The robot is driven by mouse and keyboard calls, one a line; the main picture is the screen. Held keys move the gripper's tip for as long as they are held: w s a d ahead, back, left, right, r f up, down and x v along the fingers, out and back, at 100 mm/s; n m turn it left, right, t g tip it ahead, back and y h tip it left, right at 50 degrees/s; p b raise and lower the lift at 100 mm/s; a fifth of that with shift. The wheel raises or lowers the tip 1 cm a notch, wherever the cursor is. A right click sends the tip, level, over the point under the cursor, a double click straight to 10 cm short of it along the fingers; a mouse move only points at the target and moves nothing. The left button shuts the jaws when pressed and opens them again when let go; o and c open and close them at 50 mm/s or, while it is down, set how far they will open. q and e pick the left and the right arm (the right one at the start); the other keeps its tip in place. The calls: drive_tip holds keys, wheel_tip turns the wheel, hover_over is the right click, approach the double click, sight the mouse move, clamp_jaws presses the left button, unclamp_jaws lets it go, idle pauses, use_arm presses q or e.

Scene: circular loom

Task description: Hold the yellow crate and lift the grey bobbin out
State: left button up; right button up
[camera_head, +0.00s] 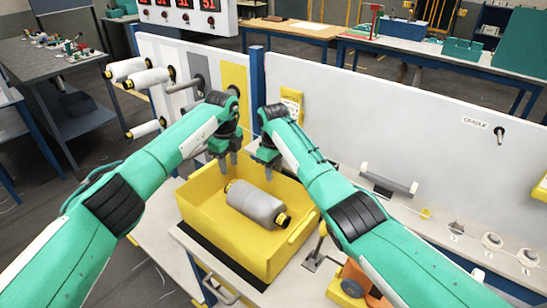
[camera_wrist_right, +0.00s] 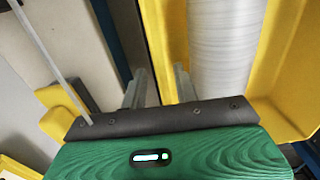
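The open yellow crate (camera_head: 292,246) stands on a light bench. The grey bobbin (camera_head: 256,205), with yellow-and-black ends, lies on its side in it, and nothing holds it. My left gripper (camera_head: 228,168) points down by the crate's far left rim, its fingers apart. My right gripper (camera_head: 267,170) points down near the far rim, behind the bobbin. In the right wrist view, my right gripper (camera_wrist_right: 158,84) has parted fingers. The crate's yellow wall (camera_wrist_right: 162,35) shows between or beyond them, with the bobbin (camera_wrist_right: 225,45) to the right. I cannot tell whether either gripper touches the crate.
A white panel with a blue post (camera_head: 257,75) stands close behind the grippers. Bobbins on pegs (camera_head: 147,78) stick out at the left. A grey cradle (camera_head: 388,184) and several small round parts (camera_head: 492,240) are on the bench at the right. An orange-and-yellow object (camera_head: 355,285) is at the front.

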sight(274, 182)
drive_tip(key=shift+f, duration=2.6)
clamp_jaws()
